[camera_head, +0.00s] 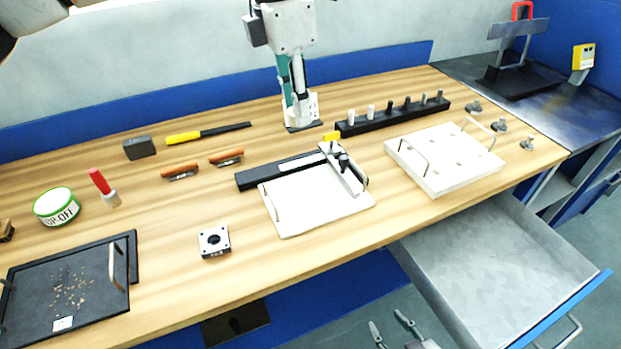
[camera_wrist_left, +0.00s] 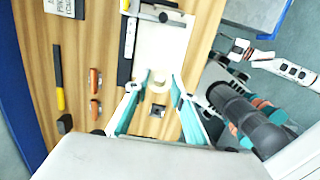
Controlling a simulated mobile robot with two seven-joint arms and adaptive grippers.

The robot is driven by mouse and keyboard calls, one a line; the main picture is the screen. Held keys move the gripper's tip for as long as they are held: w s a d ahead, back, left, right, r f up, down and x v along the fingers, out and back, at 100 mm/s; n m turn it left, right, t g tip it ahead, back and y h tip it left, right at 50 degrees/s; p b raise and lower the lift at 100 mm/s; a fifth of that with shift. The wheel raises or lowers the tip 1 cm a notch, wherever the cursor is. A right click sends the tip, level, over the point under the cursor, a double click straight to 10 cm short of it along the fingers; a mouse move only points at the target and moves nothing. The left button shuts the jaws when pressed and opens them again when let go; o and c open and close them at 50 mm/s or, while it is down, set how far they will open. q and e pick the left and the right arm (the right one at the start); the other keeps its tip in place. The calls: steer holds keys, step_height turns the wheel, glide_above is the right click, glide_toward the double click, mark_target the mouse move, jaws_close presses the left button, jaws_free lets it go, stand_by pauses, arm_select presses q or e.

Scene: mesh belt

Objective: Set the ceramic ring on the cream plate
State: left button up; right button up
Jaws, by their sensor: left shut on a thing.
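My left gripper (camera_wrist_left: 157,84) shows in the left wrist view with teal fingers and pale tips. It is shut on the cream ceramic ring (camera_wrist_left: 157,79), which lines up over the near end of a cream plate (camera_wrist_left: 168,45). I cannot tell its height. The plate also lies mid-table in the head view (camera_head: 318,208), with a handle at its left and a metal lever on its right side. The left fingers and ring are out of the head view. My right gripper (camera_head: 391,328) hangs low in front of the table, fingers apart and empty; it also shows in the wrist view (camera_wrist_left: 229,54).
A square block with a hole (camera_head: 214,241) lies left of the plate. A black bar (camera_head: 290,170) runs behind the plate. A press (camera_head: 290,60) stands at the back. A white holed tray (camera_head: 445,160) is to the right, above an open drawer (camera_head: 500,262). A dark tray (camera_head: 95,275) is front left.

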mark_target(302, 198)
arm_select(q)
step_height(302, 198, down, 20)
steer(key=shift+s+r, duration=0.1)
steer(key=shift+r, duration=0.15)
stand_by(0.3)
steer(key=shift+f, duration=0.1)
steer(key=shift+f, duration=0.1)
steer(key=o, duration=1)
step_height(302, 198, up, 12)
steer(key=a, duration=0.1)
steer(key=shift+s+a+r, duration=0.15)
steer(key=shift+s+r, duration=0.05)
steer(key=shift+s, duration=0.1)
steer(key=shift+f, duration=0.1)
